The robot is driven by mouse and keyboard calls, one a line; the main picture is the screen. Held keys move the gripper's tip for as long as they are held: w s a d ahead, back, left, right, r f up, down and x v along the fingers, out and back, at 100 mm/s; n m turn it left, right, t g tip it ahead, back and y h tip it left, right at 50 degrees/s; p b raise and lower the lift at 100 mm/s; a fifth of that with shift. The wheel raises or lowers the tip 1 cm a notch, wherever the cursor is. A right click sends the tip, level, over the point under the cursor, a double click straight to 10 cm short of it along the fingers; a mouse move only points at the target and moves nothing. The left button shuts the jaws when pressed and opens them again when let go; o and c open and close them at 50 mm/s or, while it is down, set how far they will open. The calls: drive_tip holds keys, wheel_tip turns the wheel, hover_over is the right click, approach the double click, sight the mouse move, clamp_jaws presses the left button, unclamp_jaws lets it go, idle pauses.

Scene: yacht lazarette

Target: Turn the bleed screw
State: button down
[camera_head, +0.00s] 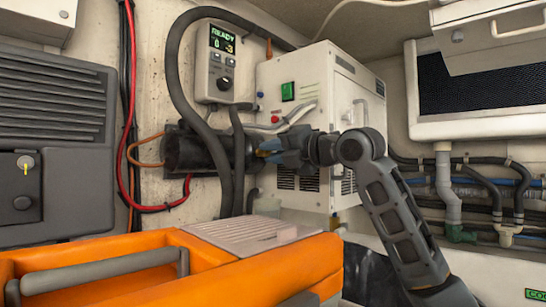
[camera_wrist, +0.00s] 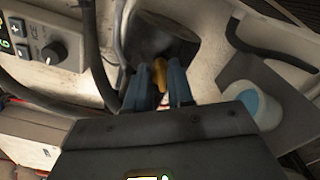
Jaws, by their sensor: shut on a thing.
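The bleed screw looks like a small yellow-brass piece at the end of a dark cylindrical body (camera_head: 185,151). In the wrist view the screw (camera_wrist: 160,72) sits between my two blue-grey fingers, with the dark body (camera_wrist: 160,35) just beyond. My gripper (camera_wrist: 163,85) is shut on the screw. In the head view my gripper (camera_head: 266,153) reaches in from the right, pointing left at the end of the dark body. There only a speck of yellow shows at the fingertips, and the screw is mostly hidden.
A control box (camera_head: 222,62) reading READY hangs above the dark body. Black hoses (camera_head: 176,70) loop close around it. A white cabinet (camera_head: 330,85) stands behind my wrist. An orange case (camera_head: 90,268) fills the lower left. A cup with blue inside (camera_wrist: 252,103) shows in the wrist view.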

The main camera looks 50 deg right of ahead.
drive_tip(key=m, duration=0.5)
drive_tip(key=shift+f+m, duration=0.1)
drive_tip(key=shift+m, duration=0.2)
drive_tip(key=m+p, duration=0.4)
drive_tip(key=m, duration=0.8)
drive_tip(key=shift+f+m+p, duration=0.1)
drive_tip(key=shift+m+p, duration=0.2)
drive_tip(key=shift+p, duration=0.1)
drive_tip(key=m+p, duration=0.2)
drive_tip(key=m, duration=0.2)
drive_tip(key=shift+a, duration=0.1)
drive_tip(key=shift+f+m+p, duration=0.15)
drive_tip(key=shift+m+p, duration=0.6)
drive_tip(key=shift+m, duration=0.25)
drive_tip(key=shift+f, duration=0.1)
drive_tip(key=c, duration=1)
unclamp_jaws()
drive_tip(key=shift+s, duration=0.1)
